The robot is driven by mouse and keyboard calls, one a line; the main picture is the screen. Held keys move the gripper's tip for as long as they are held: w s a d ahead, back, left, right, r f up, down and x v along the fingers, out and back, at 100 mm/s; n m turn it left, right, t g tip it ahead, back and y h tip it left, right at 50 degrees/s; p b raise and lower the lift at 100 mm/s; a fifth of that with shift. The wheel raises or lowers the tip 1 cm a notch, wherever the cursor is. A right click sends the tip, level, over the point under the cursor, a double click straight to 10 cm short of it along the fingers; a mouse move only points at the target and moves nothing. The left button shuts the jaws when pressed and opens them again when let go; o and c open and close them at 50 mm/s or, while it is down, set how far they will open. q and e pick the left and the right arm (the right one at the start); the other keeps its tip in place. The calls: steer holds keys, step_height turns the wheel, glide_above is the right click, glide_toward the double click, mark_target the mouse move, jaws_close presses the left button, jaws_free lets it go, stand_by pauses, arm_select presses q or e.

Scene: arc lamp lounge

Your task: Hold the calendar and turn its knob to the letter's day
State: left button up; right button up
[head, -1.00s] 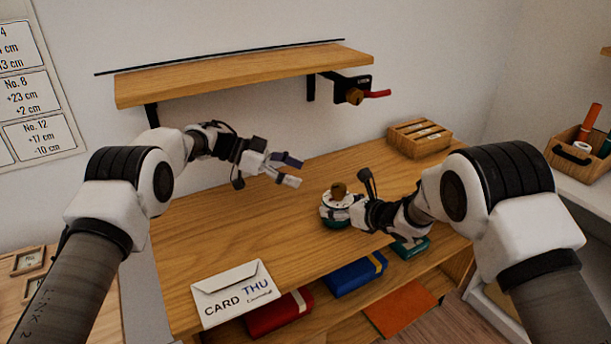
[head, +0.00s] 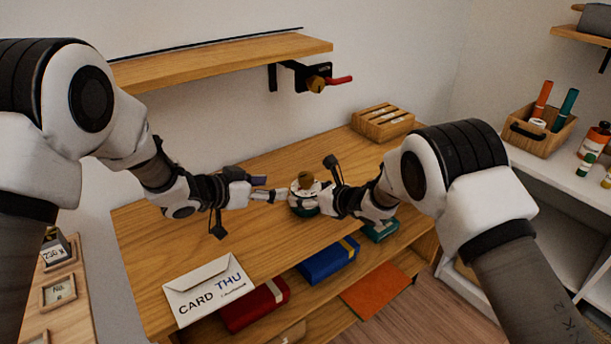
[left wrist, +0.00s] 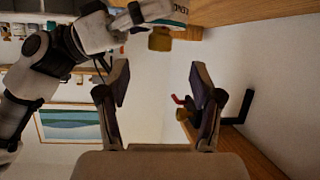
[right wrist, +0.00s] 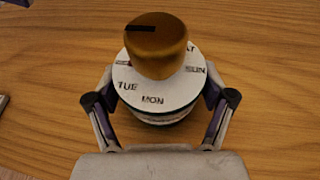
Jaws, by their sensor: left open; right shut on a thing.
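The calendar (head: 302,208) is a small round drum with a white day dial and a brass knob (head: 306,177) on top. It is upright at the table, and my right gripper (head: 314,203) is shut on its sides. In the right wrist view, the knob (right wrist: 157,50) has a dark bar on top. TUE, MON and SUN show on the dial (right wrist: 153,90); other days are partly hidden. My left gripper (head: 268,188) is open and empty, just left of the calendar. In the left wrist view, the knob (left wrist: 160,40) is beyond its fingers. The letter (head: 210,285) reads CARD THU.
The wooden table (head: 160,225) is clear around the letter. A wall shelf (head: 215,58) with a bracketed brass piece and red lever (head: 318,84) hangs behind. A slotted wooden box (head: 382,121) is at the back right. Red (head: 255,303) and blue (head: 328,260) boxes lie below.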

mark_target(303, 176)
arm_select(q)
steer(key=x, duration=0.4)
steer(key=r+x, duration=0.1)
steer(key=x, duration=0.2)
steer(key=r+x, duration=0.1)
steer(key=x, duration=0.3)
steer(key=shift+x, duration=0.75)
steer(key=shift+w+r, duration=0.1)
steer(key=c, duration=1.2)
